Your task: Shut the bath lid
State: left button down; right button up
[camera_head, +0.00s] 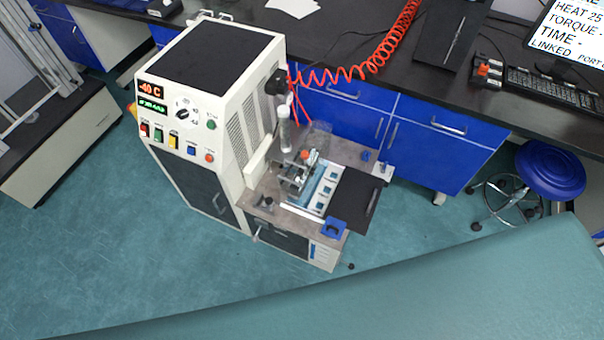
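The bath (320,186) is the open well in the top of the low bench part of the white machine (213,60). Pale blue and white pieces show inside it, so it is uncovered. A flat dark panel (350,202) lies out to the right of the bath, with a thin bar along its outer side. It looks like the bath lid, standing open. A metal clamp-like fixture (293,172) with an orange-red knob stands at the left side of the bath. Neither of my grippers is in view.
A clear tube (284,135) rises behind the bath. A blue bracket (335,228) sits at its front right corner. Blue cabinets (345,115) under a black counter stand close behind. A blue stool (551,170) is at the right.

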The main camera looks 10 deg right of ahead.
aim_at(355, 198)
jog(key=z, duration=1)
